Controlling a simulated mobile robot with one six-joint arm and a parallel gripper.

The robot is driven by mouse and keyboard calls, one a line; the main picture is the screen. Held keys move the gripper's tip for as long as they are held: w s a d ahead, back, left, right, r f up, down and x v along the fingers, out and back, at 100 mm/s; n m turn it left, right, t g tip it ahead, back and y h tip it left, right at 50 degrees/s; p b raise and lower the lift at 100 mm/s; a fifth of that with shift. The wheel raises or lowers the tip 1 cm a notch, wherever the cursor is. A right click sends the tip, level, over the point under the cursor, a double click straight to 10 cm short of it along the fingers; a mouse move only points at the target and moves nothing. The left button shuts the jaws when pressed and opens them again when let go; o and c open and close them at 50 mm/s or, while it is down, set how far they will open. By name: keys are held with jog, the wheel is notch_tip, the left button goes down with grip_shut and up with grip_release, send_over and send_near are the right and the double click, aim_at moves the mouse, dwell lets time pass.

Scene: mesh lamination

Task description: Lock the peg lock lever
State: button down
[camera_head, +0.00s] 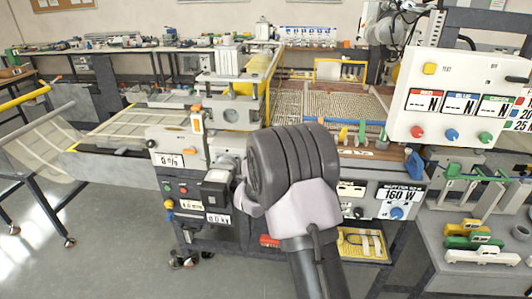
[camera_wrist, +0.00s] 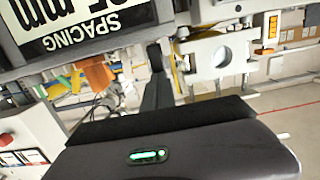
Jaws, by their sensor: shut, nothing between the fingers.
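I cannot tell for certain which part is the peg lock lever. An orange upright part (camera_head: 196,122) stands on the white housing at the left of the machine in the head view. In the wrist view an orange piece (camera_wrist: 98,76) lies just left of my gripper (camera_wrist: 154,52), beneath a sign reading "SPACING" (camera_wrist: 70,32), which appears upside down. The dark fingers are together, with nothing visible between them, and look apart from that orange piece. In the head view my dark wrist hides the fingertips and part of the machine's middle.
A white control panel (camera_head: 460,95) with coloured knobs stands at the right. A mesh sheet (camera_head: 120,122) runs off the machine's left side. The bench at the right (camera_head: 475,270) holds green, yellow and white parts. Open floor (camera_head: 110,235) lies at the lower left.

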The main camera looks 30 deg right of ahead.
jog(key=r+p, duration=0.1)
jog(key=p, duration=0.1)
jog(key=g+y+p, duration=0.1)
jog(key=shift+w+d+r+g+p, duration=0.25)
jog(key=shift+w+r+g+p, duration=0.05)
jog(key=shift+w+r+p, duration=0.1)
jog(key=p, duration=0.1)
jog(key=g+p, duration=0.1)
jog(key=shift+w+d+f+y+p, duration=0.15)
jog(key=shift+w+y+p, duration=0.1)
jog(key=shift+y+p, duration=0.15)
jog(key=shift+w+d+p, duration=0.1)
jog(key=shift+p, duration=0.2)
jog(key=shift+w+d+f+g+p, duration=0.2)
jog(key=shift+w+g+p, duration=0.1)
jog(key=shift+p, duration=0.3)
